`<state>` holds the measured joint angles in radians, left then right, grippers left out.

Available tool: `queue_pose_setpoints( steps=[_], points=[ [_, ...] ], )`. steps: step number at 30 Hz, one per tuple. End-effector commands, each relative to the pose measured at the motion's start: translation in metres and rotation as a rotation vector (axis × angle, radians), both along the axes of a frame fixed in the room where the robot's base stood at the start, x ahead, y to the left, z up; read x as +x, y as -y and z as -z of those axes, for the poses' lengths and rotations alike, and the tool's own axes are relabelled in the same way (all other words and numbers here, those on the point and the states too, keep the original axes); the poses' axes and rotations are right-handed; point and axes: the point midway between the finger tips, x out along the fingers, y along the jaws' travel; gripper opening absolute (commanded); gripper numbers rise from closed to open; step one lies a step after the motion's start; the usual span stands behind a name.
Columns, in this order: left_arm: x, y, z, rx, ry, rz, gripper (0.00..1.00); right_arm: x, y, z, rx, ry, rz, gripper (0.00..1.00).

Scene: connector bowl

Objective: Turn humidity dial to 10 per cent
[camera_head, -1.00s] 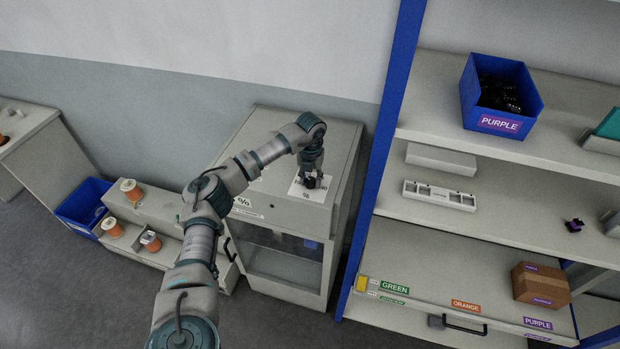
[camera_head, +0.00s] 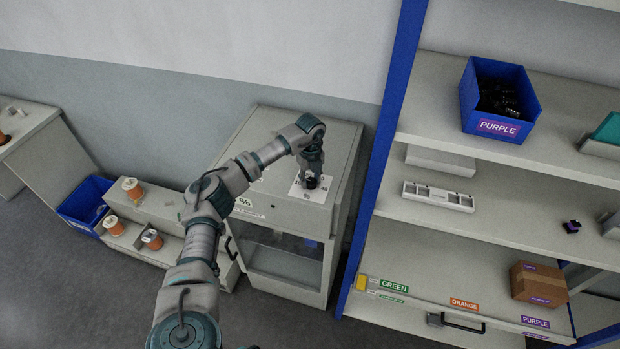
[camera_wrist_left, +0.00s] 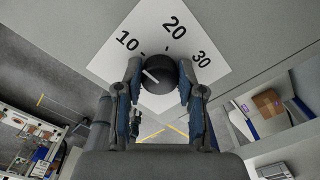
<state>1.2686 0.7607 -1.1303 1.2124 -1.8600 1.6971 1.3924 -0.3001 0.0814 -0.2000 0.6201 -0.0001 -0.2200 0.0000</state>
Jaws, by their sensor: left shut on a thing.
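The humidity dial is a round black knob (camera_wrist_left: 160,74) on a white card (camera_wrist_left: 205,65) printed with 10, 20 and 30. The card (camera_head: 316,193) lies on top of the grey cabinet (camera_head: 285,213). In the left wrist view, the knob's white pointer line slants up and to the left, toward the side of the 10. My left gripper (camera_head: 312,180) points down onto the knob. In the wrist view its two fingers (camera_wrist_left: 160,88) are shut on the knob, one on each side. My right gripper is in neither view.
A shelf unit with a blue upright (camera_head: 385,130) stands close to the right of the cabinet. It holds a blue bin (camera_head: 500,125) and a cardboard box (camera_head: 540,284). Orange spools (camera_head: 132,188) and another blue bin (camera_head: 84,205) are to the left.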

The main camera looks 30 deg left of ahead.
Motion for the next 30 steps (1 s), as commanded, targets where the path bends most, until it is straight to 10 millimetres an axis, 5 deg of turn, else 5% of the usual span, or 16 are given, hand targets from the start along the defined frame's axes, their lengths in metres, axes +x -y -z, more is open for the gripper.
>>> queue_pose_setpoints(
  steps=[17,18,20,30],
  points=[
    [-0.0010,0.0048,0.0017,-0.001,-0.006,-0.026,0.04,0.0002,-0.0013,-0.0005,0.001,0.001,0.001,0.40],
    [-0.0010,0.0050,0.0019,-0.001,-0.006,-0.026,0.46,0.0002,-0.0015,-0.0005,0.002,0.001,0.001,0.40],
    [-0.0011,0.0049,0.0019,-0.001,-0.006,-0.026,0.61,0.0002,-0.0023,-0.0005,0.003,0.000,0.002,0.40],
    [-0.0011,0.0011,0.0003,-0.001,-0.004,-0.028,0.64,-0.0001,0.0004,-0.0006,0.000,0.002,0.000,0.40]
  ],
)
